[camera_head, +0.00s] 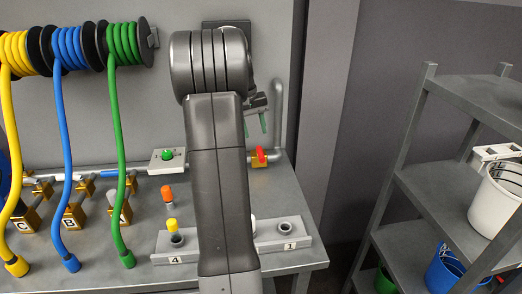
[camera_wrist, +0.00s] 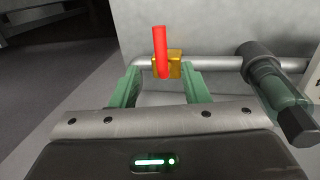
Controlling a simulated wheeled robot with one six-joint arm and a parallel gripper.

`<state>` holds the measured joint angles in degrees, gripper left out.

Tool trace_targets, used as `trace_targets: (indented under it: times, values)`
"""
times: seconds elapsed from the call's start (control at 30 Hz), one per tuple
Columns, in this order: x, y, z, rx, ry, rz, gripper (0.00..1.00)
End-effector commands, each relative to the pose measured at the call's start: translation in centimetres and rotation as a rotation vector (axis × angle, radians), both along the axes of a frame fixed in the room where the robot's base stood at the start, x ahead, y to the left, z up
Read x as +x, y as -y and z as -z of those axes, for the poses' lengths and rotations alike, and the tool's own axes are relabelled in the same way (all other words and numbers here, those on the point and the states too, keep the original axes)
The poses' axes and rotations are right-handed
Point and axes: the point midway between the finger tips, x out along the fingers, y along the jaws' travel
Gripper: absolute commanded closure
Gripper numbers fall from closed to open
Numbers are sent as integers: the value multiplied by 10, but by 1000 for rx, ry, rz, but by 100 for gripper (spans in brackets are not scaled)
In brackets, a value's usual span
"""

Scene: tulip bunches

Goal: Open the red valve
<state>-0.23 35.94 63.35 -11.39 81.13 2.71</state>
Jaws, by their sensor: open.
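The red valve handle (camera_head: 261,155) sits on a brass valve body (camera_head: 257,163) on the grey pipe at the back right of the bench. In the wrist view the red handle (camera_wrist: 160,52) stands across the pipe's line, on the brass body (camera_wrist: 175,66). My gripper (camera_wrist: 161,72) is open, with its green fingers to the left and right of the valve in the picture and nothing held. In the head view my gripper (camera_head: 255,122) is above the valve, partly hidden by my arm. I cannot tell whether the fingers touch the handle.
The pipe (camera_wrist: 215,63) bends at the left in the wrist view. A green-knobbed box (camera_head: 167,159) is left of the valve. Yellow, blue and green hoses (camera_head: 118,150) hang at left. A numbered block (camera_head: 285,236) is in front; a shelf (camera_head: 440,190) stands at right.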

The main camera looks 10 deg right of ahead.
Motion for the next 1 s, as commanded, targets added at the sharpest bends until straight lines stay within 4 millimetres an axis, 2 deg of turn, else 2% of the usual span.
trace_targets:
  times: [0.03,0.2,0.4,0.6,0.87,1.0]
  values:
    - [-1,3,13,0,-5,1,59]
    - [-1,10,48,0,-4,1,59]
    - [-1,15,77,0,-2,0,59]
    - [-1,18,89,0,0,1,59]
    - [-1,18,90,0,1,1,59]
    - [-1,18,90,0,1,1,84]
